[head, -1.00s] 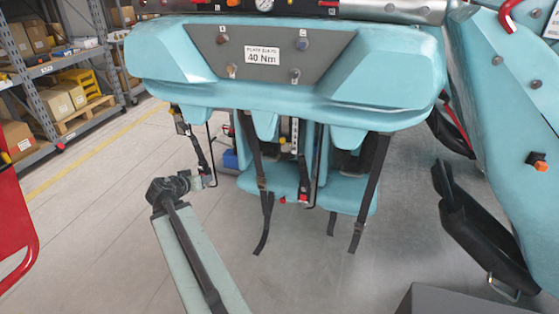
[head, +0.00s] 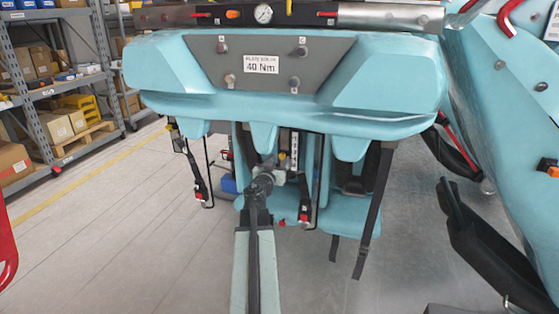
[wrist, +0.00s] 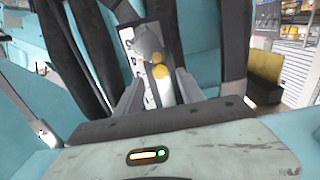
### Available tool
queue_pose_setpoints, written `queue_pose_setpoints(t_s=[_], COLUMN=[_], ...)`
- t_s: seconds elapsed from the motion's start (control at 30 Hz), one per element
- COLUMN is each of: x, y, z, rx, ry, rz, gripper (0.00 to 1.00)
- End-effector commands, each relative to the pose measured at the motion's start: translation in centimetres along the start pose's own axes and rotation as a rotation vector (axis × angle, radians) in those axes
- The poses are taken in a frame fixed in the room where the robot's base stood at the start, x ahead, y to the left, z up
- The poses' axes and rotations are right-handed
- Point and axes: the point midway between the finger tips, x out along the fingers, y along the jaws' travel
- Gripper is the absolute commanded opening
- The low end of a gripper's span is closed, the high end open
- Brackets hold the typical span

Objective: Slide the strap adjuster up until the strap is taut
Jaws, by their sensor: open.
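In the head view a dark strap (head: 371,205) hangs down the right seat, its loose end below the seat edge. Another dark strap (head: 246,142) shows at its upper part on the left seat; my arm covers the rest, and I cannot make out its adjuster. My gripper (head: 280,178) is in front of the left seat, beside this strap. In the wrist view my gripper (wrist: 158,88) is open, with nothing clearly between its fingers. Dark bands (wrist: 72,50) run to the left of the fingers, and a grey-black strap (wrist: 235,45) to the right.
A light plate with yellow knobs (wrist: 159,72) lies beyond the fingers. The teal seat-back shell (head: 290,100) overhangs the seats. Buckles with red buttons (head: 304,208) hang between the seats. A black padded part (head: 480,235) stands at right. Shelving (head: 60,90) is at far left; the floor between is clear.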

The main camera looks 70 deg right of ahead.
Motion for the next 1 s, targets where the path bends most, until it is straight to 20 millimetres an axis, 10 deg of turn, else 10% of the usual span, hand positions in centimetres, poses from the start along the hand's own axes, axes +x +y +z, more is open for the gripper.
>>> queue_pose_setpoints(t_s=[0.37,0.53,1.0], x=[2.2,2.1,2.1], y=[-0.1,-0.1,-0.2], z=[0.0,0.0,-3.4], rx=[0.0,0.0,0.0], ry=[0.0,0.0,0.0], rz=[-0.002,-0.002,-0.002], gripper=[0.46,0.01,0.0])
